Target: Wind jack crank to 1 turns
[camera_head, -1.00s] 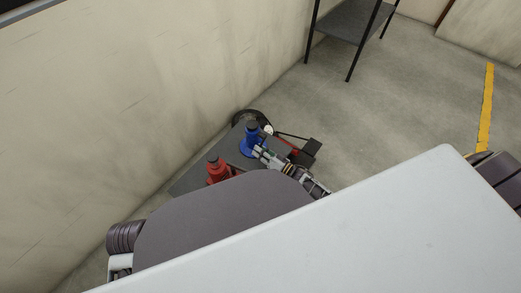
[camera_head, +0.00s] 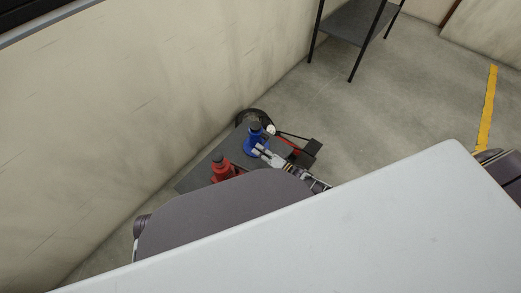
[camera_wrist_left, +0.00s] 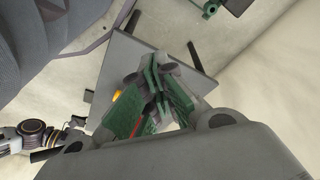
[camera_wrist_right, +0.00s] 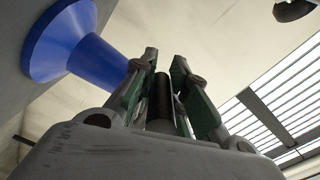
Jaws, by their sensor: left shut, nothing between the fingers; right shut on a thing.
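My right gripper (camera_head: 264,151) is at the right side of the blue jack. In the right wrist view it is shut on a dark round bar, the crank handle (camera_wrist_right: 163,97), with the flared blue jack (camera_wrist_right: 70,45) close to the left. How the crank joins the jack is hidden. My left gripper (camera_wrist_left: 157,75) is shut and empty in the left wrist view; my own body hides it in the head view.
A black wheel (camera_head: 262,118) and a dark pedal-like block (camera_head: 308,153) sit around the plate. The pale wall (camera_head: 150,90) runs close along its left side. A dark shelf (camera_head: 355,22) stands behind; open floor (camera_head: 400,100) lies to the right.

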